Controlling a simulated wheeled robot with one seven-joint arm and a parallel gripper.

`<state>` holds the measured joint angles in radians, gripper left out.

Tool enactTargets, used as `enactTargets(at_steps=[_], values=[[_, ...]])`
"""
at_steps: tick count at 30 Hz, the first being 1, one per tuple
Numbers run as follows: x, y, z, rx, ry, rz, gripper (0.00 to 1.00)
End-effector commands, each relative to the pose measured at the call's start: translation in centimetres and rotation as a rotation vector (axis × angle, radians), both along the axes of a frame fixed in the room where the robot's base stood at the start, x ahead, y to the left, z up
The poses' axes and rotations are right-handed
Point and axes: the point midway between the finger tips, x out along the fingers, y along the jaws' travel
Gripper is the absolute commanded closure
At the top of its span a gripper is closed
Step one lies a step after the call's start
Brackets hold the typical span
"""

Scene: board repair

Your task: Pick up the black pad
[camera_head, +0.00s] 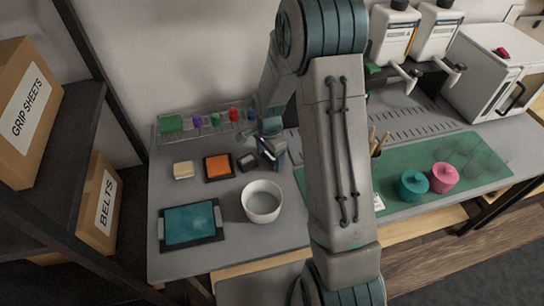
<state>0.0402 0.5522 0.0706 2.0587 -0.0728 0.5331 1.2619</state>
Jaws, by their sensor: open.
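A small dark block (247,161), which looks like the black pad, lies on the grey worktop just right of an orange pad on a dark base (218,166). My gripper (268,158) is low over the worktop, close to the right of the dark block. It is open, with no object visible in it. Its fingers are small and dark here, so I cannot tell whether they touch the block.
A cream block (183,170) lies left of the orange pad. A white bowl (262,201) and a teal-faced tray (190,224) stand in front. A clear rack (158,138) with coloured items is behind.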

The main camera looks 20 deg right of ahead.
Motion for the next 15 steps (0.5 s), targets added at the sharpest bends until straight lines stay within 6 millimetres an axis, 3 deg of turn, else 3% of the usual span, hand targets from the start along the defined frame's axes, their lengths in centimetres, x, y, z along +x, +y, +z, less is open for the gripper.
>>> enactTargets(at_steps=[7,8,12,15], values=[[0.01,0.00,-0.20,0.000,-0.001,0.000,0.22],[0.01,0.00,-0.20,0.000,0.000,0.000,0.27],[0.01,0.00,-0.18,0.000,0.000,0.001,0.66],[0.02,0.01,-0.17,0.000,0.000,0.001,0.73]])
